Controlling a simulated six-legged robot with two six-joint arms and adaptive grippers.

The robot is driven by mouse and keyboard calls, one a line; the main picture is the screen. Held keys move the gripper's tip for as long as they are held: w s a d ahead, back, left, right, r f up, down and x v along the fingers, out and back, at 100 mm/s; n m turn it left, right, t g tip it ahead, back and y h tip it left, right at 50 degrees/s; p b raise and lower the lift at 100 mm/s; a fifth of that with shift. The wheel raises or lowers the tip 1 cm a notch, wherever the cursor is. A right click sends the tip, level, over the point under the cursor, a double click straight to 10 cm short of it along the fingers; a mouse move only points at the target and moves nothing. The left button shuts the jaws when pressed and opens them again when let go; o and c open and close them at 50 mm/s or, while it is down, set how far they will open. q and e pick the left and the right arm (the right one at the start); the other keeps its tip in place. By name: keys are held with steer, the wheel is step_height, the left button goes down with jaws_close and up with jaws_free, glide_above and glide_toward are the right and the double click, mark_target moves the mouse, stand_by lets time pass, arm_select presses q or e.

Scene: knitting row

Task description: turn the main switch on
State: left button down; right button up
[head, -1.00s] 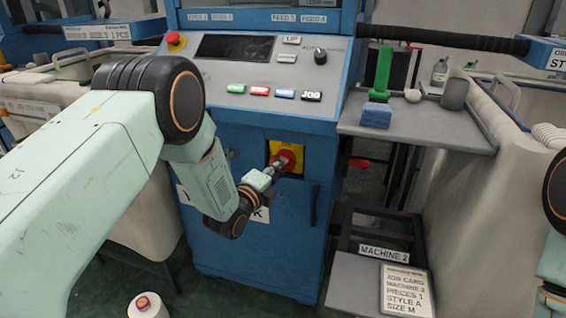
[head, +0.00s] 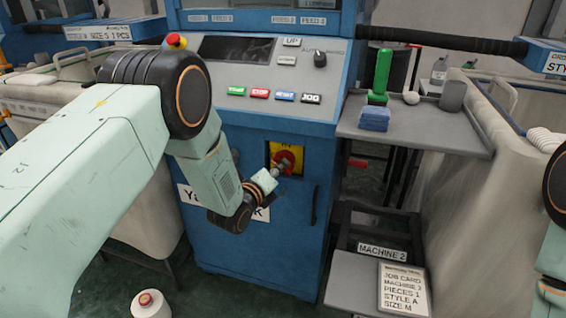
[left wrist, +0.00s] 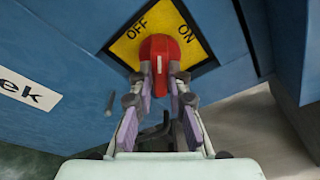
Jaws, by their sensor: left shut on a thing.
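The main switch is a red knob (head: 284,160) on a yellow plate (head: 271,151) on the front of the blue machine cabinet. In the left wrist view the red knob (left wrist: 160,50) has a white mark, and the yellow plate (left wrist: 125,47) reads OFF on the left and ON on the right. The mark lies about upright in that view; I cannot tell which word it is set to. My left gripper (left wrist: 160,80) has its fingers on both sides of the knob, shut on it. It also shows in the head view (head: 277,171). My right gripper is out of view.
Above the switch is a sloping control panel (head: 222,75) with several coloured buttons and a red stop button (head: 176,40). A job card (head: 403,289) lies lower right.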

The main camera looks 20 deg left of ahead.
arm_select(q)
steer(key=shift+s+f+m, duration=0.1)
steer(key=shift+f+m, duration=0.1)
steer(key=shift+m, duration=0.3)
steer(key=shift+s+a+f+m+y+p, duration=0.1)
steer(key=shift+m+y+p, duration=0.55)
steer(key=shift+m, duration=1.15)
steer(key=c, duration=1.6)
jaws_free()
steer(key=shift+o, duration=0.2)
steer(key=shift+w, duration=0.2)
steer(key=shift+s+r, duration=0.15)
steer(key=shift+r, duration=0.05)
